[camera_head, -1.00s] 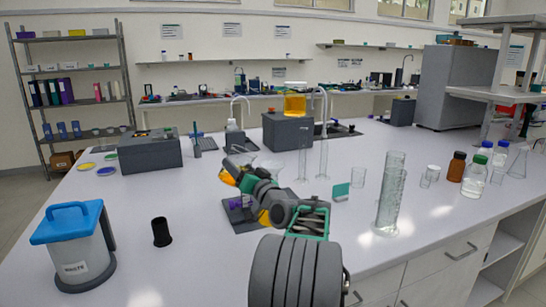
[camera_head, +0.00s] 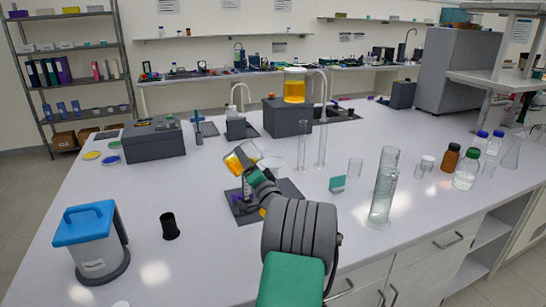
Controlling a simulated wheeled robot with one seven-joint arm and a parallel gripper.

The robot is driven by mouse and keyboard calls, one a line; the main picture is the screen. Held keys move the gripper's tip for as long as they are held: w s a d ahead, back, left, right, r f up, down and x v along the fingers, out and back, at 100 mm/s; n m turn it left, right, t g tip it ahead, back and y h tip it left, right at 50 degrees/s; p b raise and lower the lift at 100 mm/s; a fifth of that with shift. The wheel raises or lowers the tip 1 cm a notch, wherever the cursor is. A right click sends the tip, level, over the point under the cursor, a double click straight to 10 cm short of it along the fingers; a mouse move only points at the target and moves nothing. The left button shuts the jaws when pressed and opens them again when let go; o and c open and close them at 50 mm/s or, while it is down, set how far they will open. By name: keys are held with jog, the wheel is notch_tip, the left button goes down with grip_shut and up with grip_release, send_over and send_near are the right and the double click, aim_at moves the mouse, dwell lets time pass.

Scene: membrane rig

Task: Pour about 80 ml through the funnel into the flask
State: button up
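My gripper (camera_head: 250,172) is out over the dark rig base (camera_head: 284,192) and seems closed around a clear glass vessel (camera_head: 252,149) that holds orange liquid (camera_head: 234,162). The vessel is tilted. Its mouth and any stream are too small to make out. Purple parts (camera_head: 240,198) show on the base below the gripper. My arm hides much of the rig, so I cannot clearly pick out the funnel or the flask under it. A pale glass shape (camera_head: 272,162) stands just right of the vessel; I cannot tell what it is.
An amber-filled jar (camera_head: 294,88) sits on a grey box (camera_head: 287,118) behind. Tall cylinders (camera_head: 384,185) and several bottles (camera_head: 466,170) stand at right. A blue-lidded waste bin (camera_head: 90,245) and a black cup (camera_head: 169,226) stand at left.

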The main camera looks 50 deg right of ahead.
jog(key=shift+s+r+m+p, duration=0.1)
jog(key=shift+r+m+p, duration=0.2)
jog(key=shift+m+p, duration=0.3)
jog(key=shift+s+d, duration=0.5)
jog(key=shift+d, duration=0.2)
jog(key=shift+s+d+r+m+h+p, duration=0.1)
jog(key=shift+r+m+h+p, duration=0.2)
jog(key=shift+m+p, duration=0.55)
jog(key=shift+d+r+m+h+p, duration=0.15)
jog(key=shift+m+h+p, duration=0.3)
jog(key=shift+p, duration=0.7)
dwell(2.0)
jog(key=shift+a, duration=0.1)
